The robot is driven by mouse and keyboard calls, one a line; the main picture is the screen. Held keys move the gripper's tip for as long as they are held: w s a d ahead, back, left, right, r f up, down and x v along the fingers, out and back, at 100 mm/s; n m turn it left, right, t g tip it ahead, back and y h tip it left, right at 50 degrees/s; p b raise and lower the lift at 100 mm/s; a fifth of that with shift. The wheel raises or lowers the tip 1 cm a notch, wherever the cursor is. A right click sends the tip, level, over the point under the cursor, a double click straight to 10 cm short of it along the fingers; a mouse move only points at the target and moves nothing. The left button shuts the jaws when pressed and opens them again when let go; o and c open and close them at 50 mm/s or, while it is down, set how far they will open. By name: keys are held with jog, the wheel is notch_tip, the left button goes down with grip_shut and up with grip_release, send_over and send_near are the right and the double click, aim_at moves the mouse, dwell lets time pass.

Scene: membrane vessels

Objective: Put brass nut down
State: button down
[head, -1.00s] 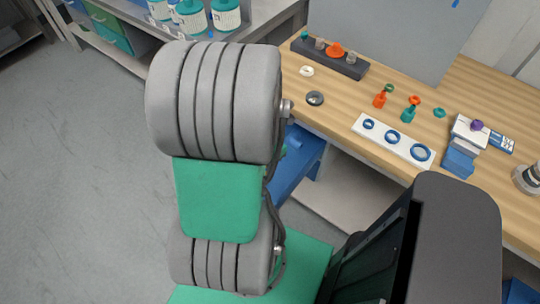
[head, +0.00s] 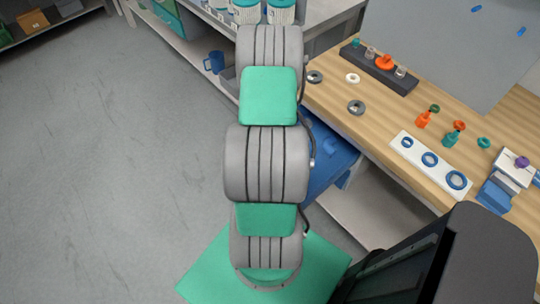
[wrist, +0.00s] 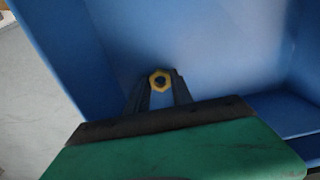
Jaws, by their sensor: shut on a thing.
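The brass nut (wrist: 159,80) is a small yellow-gold hex ring with a dark centre, seen in the wrist view. My gripper (wrist: 160,84) is shut on it, with the nut held at the fingertips. Behind and below the nut is the inside of a blue bin (wrist: 215,50), whose walls rise at the left and right of the wrist view. I cannot tell how far the nut is above the bin floor. In the head view my arm hides the gripper and the nut.
The blue bin (head: 330,165) stands beside the wooden table (head: 340,112), partly behind my arm. The table holds a dark block with knobs (head: 378,68), grey rings (head: 356,107), a white ring (head: 352,78) and a white plate with blue rings (head: 416,157). Grey floor (head: 110,150) is clear at left.

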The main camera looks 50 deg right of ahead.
jog(key=shift+f, duration=0.1)
jog(key=c, duration=1.1)
grip_release()
notch_tip(320, 180, up, 12)
jog(key=r, duration=0.1)
jog(key=w+a+r+m+t+h, duration=0.1)
jog(key=w+a+r+m, duration=0.5)
jog(key=w+a+r, duration=0.5)
jog(key=s+a+r+m, duration=0.1)
jog(key=a+r+m, duration=0.1)
jog(key=a, duration=0.5)
jog(key=s+a+r+m+t, duration=0.1)
jog(key=s+a+r+m, duration=0.1)
jog(key=a, duration=0.5)
jog(key=s+a+r+m+t, duration=0.1)
jog(key=a+r+m, duration=0.2)
jog(key=a+m, duration=0.2)
jog(key=shift+s+a+r+y+b, duration=0.1)
jog(key=shift+a+r+y+b, duration=0.1)
jog(key=shift+a, duration=0.4)
jog(key=shift+s+a+r+y+b, duration=0.1)
jog(key=shift+a+r+y+b, duration=0.1)
jog(key=shift+a, duration=0.35)
